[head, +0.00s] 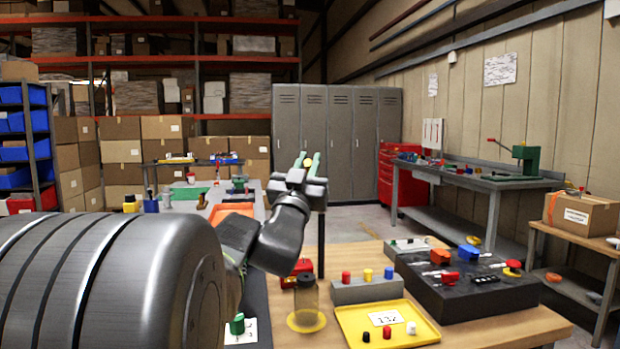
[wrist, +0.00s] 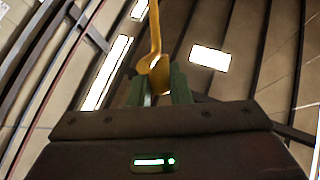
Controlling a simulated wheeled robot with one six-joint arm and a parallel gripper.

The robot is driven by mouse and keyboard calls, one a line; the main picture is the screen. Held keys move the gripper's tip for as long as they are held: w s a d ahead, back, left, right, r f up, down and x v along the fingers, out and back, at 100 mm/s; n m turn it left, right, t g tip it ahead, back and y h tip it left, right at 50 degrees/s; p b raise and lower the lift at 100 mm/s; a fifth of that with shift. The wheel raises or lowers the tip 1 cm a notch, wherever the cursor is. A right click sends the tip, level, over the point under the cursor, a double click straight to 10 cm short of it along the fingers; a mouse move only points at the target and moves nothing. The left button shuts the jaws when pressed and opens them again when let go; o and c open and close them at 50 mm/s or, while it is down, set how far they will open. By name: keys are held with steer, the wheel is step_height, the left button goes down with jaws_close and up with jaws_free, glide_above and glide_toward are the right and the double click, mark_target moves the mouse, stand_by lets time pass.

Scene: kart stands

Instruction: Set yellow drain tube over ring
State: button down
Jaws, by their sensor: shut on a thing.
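My gripper (head: 308,163) is raised in the middle of the head view, high above the wooden table. Its green fingers are shut on a yellow piece, taken as the yellow drain tube (head: 308,162). In the wrist view the tube (wrist: 155,35) shows as a thin yellow stem with a rounded, wider part between the fingers (wrist: 159,88). The fingers point up toward the roof. A flat yellow ring or disc (head: 293,322) lies on the table around or under an amber cylinder with a dark top (head: 306,298). I cannot tell whether this is the task's ring.
A yellow tray (head: 350,327) with a card and small caps lies at the front. Behind it are a grey block (head: 350,292) with coloured caps and a dark box (head: 455,300) bearing several parts. A black post (head: 321,235) rises beside my arm. Air around my gripper looks clear.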

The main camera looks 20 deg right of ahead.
steer(key=shift+s+a+f+t+b, duration=0.15)
steer(key=shift+s+f+b, duration=0.1)
steer(key=shift+f+b, duration=0.35)
steer(key=shift+s+a+f+t+b, duration=0.15)
steer(key=shift+s+f+b, duration=0.05)
steer(key=shift+f+b, duration=0.35)
steer(key=s+a+f+b, duration=0.2)
steer(key=s+f+b, duration=0.1)
steer(key=f+b, duration=0.8)
steer(key=shift+a+b, duration=0.15)
steer(key=shift+b, duration=0.35)
steer(key=shift+s, duration=0.1)
steer(key=c, duration=1.4)
jaws_free()
steer(key=shift+o, duration=0.2)
